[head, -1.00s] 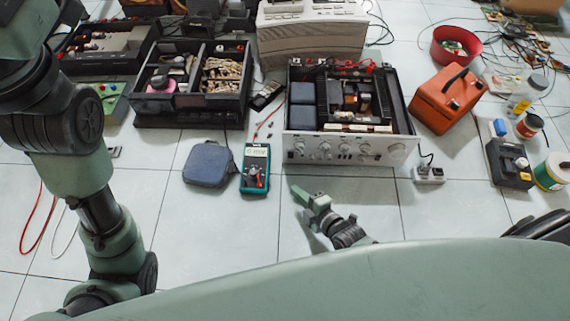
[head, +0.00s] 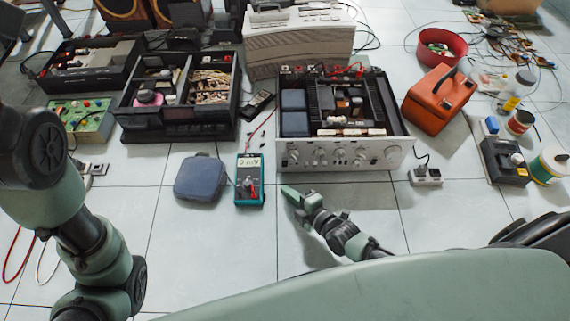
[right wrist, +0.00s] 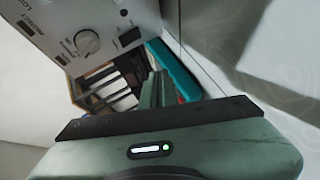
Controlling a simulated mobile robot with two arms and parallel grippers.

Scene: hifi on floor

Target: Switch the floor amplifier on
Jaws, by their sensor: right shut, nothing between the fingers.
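The amplifier (head: 340,155) sits on the tiled floor with its lid off, its silver front panel with a row of knobs facing me. In the right wrist view its panel (right wrist: 45,35) fills the upper left, with a round knob (right wrist: 87,43) and a dark rectangular switch (right wrist: 129,37). I cannot tell the switch's position. My right gripper (head: 287,190) is shut and empty, low in front of the panel's left end and apart from it. Its closed fingers (right wrist: 157,90) show below the switch in the wrist view. My left arm shows at the left; its gripper is out of view.
A teal multimeter (head: 249,180) and a blue-grey pouch (head: 200,178) lie left of my right gripper. A white power socket (head: 425,177) is right of the amplifier, with an orange box (head: 437,100) behind it.

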